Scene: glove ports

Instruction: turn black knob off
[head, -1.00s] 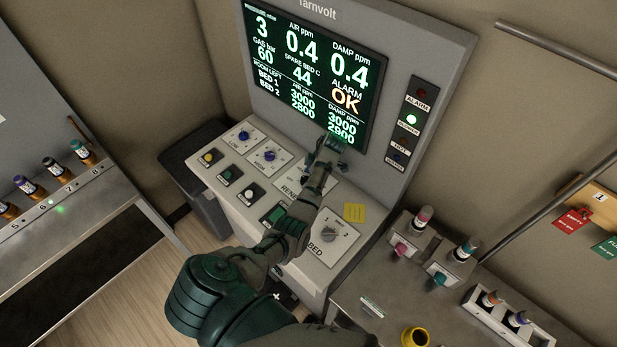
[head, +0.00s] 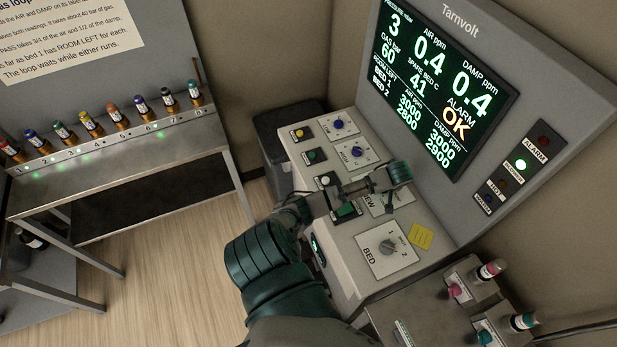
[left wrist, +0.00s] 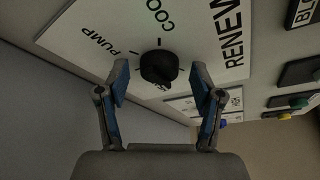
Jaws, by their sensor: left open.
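The black knob (left wrist: 158,67) sits on the white RENEW plate (left wrist: 200,35) in the left wrist view, with PUMP and COO... printed around it. Its lower part and the mark below it are too dark to read, and I cannot tell its exact setting. My left gripper (left wrist: 160,80) is open, with one finger on each side of the knob; I cannot tell whether they touch it. In the head view my left gripper (head: 398,185) is over the RENEW plate (head: 378,205) and hides the knob. My right gripper is not in view.
Two blue knobs (head: 357,151) are on plates farther up the console (head: 345,268), beside several push buttons. The BED knob (head: 387,247) and a yellow note (head: 420,236) are nearer. The screen (head: 440,85) rises behind, reading ALARM OK. A bottle rack (head: 110,150) stands left.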

